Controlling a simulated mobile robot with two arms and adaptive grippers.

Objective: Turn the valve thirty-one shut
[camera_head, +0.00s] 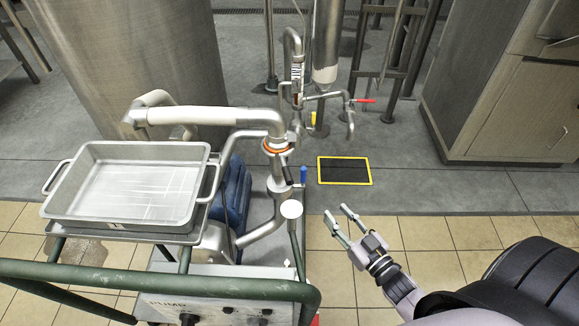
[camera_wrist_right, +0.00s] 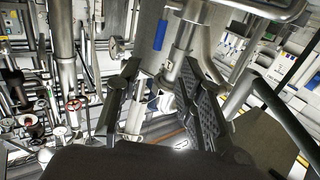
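No tag reading thirty-one is legible, so I cannot tell which valve it is. A blue valve handle (camera_head: 303,174) stands upright beside the pump cart's steel piping; a blue handle also shows in the right wrist view (camera_wrist_right: 160,36), above the fingers. A red valve handle (camera_head: 364,101) sticks out sideways on the piping at the back. A small yellow handle (camera_head: 313,118) is left of it. My right gripper (camera_head: 336,210) is open and empty, to the lower right of the blue handle and apart from it. Its spread fingers show in the wrist view (camera_wrist_right: 158,92). My left gripper is out of view.
A steel tray (camera_head: 88,222) rests on the green-framed pump cart (camera_head: 225,287) at the left. A large steel tank (camera_head: 130,60) stands behind. A yellow-edged black floor plate (camera_head: 344,171) lies in the middle. A cabinet (camera_head: 510,105) stands right.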

